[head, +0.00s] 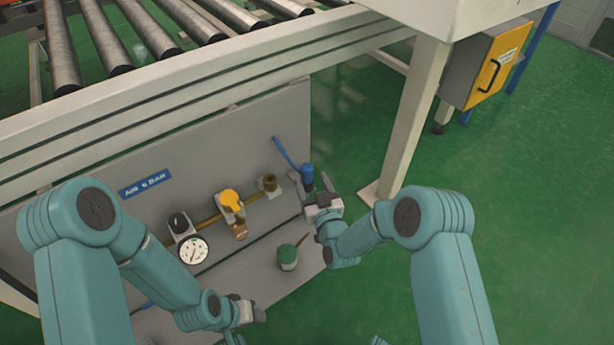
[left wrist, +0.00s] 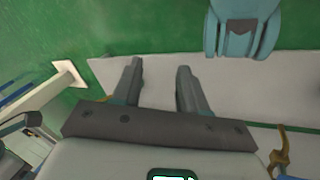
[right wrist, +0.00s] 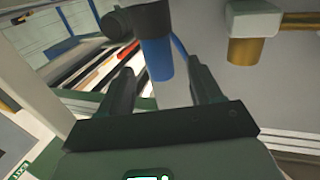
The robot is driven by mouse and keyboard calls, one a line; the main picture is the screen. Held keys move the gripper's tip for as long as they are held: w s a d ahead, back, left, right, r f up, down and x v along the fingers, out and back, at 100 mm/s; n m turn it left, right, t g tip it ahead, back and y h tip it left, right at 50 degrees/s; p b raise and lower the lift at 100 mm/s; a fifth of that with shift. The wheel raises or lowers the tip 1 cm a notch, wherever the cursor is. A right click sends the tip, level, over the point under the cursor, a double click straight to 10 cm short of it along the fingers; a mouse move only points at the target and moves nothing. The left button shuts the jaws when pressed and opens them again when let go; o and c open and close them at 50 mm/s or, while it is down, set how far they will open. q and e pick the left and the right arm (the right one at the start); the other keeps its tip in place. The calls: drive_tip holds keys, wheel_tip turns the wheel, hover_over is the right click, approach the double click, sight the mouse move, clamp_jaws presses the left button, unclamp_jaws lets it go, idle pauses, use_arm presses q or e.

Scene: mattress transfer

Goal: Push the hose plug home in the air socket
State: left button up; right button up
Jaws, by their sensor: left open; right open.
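The blue hose plug (head: 307,173) stands at the right end of the grey panel, with a blue hose (head: 283,152) running up and left from it. In the right wrist view the plug (right wrist: 157,58) shows beyond and between the open fingers, below a dark round part. I cannot tell whether it is seated. A brass fitting, seemingly the air socket (head: 270,183), sits left of the plug; it also shows in the right wrist view (right wrist: 243,50). My right gripper (head: 318,194) is open, close beside the plug. My left gripper (head: 254,311) is open and empty, low over the base plate.
A yellow-topped regulator (head: 231,202) and a round gauge (head: 194,250) are left of the socket. A green can (head: 288,257) stands on the base plate near my right gripper. A conveyor frame (head: 200,85) overhangs the panel.

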sight(309, 177)
drive_tip(key=x, duration=0.1)
drive_tip(key=b+x, duration=0.2)
drive_tip(key=x, duration=0.1)
drive_tip(key=shift+f, duration=0.3)
drive_tip(key=shift+w+a+r, duration=0.1)
drive_tip(key=shift+w, duration=0.1)
use_arm(q)
drive_tip(key=shift+w+a+f+t, duration=0.1)
drive_tip(key=shift+w+f+t, duration=0.05)
drive_tip(key=shift+w+f, duration=0.4)
drive_tip(key=shift+w+a+f+t, duration=0.15)
drive_tip(key=shift+w+f, duration=0.2)
drive_tip(key=shift+f, duration=0.35)
use_arm(e)
drive_tip(key=c, duration=1.1)
use_arm(q)
drive_tip(key=shift+d, duration=0.1)
use_arm(e)
drive_tip(key=shift+r, duration=0.1)
